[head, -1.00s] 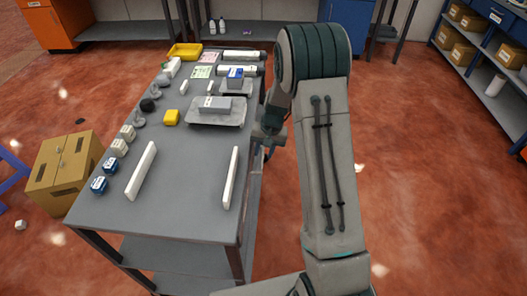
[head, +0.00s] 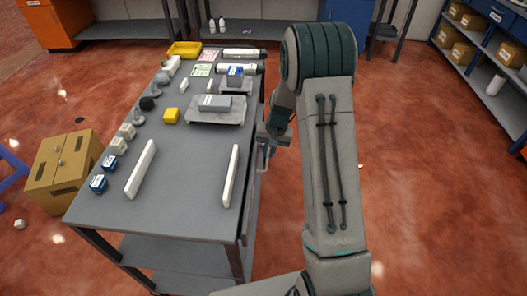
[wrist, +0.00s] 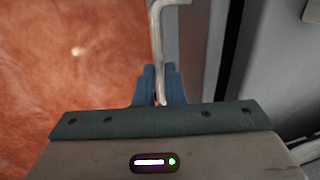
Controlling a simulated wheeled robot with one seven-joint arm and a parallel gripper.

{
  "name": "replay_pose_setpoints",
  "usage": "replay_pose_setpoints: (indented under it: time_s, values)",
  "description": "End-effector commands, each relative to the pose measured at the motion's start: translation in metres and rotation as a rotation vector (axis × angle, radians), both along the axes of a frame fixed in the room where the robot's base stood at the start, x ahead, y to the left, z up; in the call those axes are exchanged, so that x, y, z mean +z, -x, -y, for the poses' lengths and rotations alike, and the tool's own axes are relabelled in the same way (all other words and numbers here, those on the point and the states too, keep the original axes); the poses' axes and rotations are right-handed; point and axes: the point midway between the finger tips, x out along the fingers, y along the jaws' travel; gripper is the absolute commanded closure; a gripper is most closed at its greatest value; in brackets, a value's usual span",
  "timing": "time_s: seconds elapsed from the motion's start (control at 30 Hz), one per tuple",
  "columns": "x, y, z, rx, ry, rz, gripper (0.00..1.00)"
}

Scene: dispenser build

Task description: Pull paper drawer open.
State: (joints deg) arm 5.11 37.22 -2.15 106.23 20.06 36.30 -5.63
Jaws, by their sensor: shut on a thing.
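My gripper (head: 267,148) is at the right side of the grey table, below the level of its top. In the wrist view its blue fingers (wrist: 159,75) are shut on a pale bar handle (wrist: 157,42). The handle also shows at the table's right side in the head view (head: 264,163). In the wrist view the handle bends toward a grey panel (wrist: 192,55), which looks like the drawer front. A dark band lies between this panel and the grey surface farther right. The drawer's inside is hidden.
The grey table top (head: 185,170) holds two white bars, several small blocks, grey trays, paper pads and a yellow bin (head: 185,50). A cardboard box (head: 60,172) stands left of it. Red floor right of my arm is free up to the blue shelf (head: 490,60).

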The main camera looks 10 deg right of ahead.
Motion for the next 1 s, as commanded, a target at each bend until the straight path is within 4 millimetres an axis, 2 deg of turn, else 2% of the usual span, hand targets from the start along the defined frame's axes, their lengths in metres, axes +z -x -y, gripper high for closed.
replay_pose_setpoints:
  time_s: [0.7, 0.9, 1.0]
  values:
    - [-0.001, 0.055, 0.17, -0.005, 0.002, 0.002, 1.0]
    - [0.0, 0.066, 0.203, -0.003, 0.001, 0.001, 1.0]
    - [0.0, 0.069, 0.213, -0.001, 0.0, 0.001, 1.0]
